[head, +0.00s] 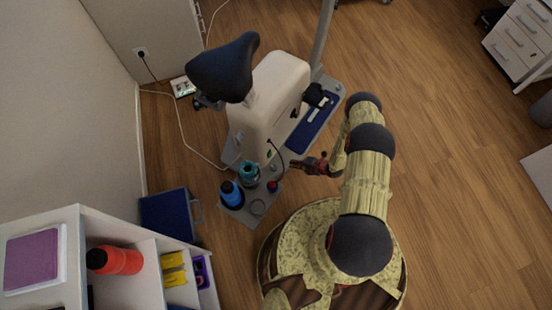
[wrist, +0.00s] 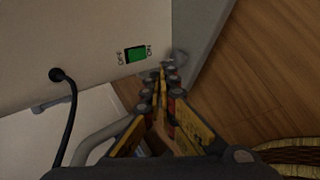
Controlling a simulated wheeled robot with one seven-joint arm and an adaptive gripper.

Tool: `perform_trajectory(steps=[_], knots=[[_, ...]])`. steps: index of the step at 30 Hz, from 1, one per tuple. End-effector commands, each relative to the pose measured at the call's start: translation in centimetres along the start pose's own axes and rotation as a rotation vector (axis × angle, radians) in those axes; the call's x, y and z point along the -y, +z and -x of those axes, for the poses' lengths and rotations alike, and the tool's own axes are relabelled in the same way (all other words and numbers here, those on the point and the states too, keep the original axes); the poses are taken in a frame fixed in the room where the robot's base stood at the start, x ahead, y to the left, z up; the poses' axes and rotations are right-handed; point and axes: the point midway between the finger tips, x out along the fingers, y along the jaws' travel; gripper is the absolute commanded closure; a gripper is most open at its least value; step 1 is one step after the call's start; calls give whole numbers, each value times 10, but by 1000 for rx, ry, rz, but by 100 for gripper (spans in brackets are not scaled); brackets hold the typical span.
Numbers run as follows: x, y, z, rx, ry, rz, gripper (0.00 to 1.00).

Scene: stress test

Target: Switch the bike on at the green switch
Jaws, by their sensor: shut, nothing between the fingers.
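The exercise bike (head: 272,95) has a white body and a dark saddle (head: 224,68), at the upper middle of the head view. Its green switch (wrist: 135,55) sits on the pale housing in the wrist view, with dark lettering on both sides. The green switch also shows small in the head view (head: 269,154), low on the body's near end. My gripper (wrist: 164,70) is shut and empty. In the wrist view its fingertips are just right of and slightly below the switch, apparently apart from it. In the head view my gripper (head: 296,165) is right of the bike's near end.
A grey tray (head: 236,214) holds a blue bottle (head: 231,194) and a teal cup (head: 249,172) below the bike. A black cable (wrist: 72,115) leaves the housing left of the switch. A white shelf (head: 130,250) stands lower left.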

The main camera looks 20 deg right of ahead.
Motion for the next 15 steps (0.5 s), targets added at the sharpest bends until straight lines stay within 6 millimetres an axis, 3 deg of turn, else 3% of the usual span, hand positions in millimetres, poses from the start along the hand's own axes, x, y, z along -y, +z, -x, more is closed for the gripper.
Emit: perform_trajectory(steps=[10,15], knots=[[0,0,-1,0,0,-3,100],[1,-1,-16,-2,0,0,100]])
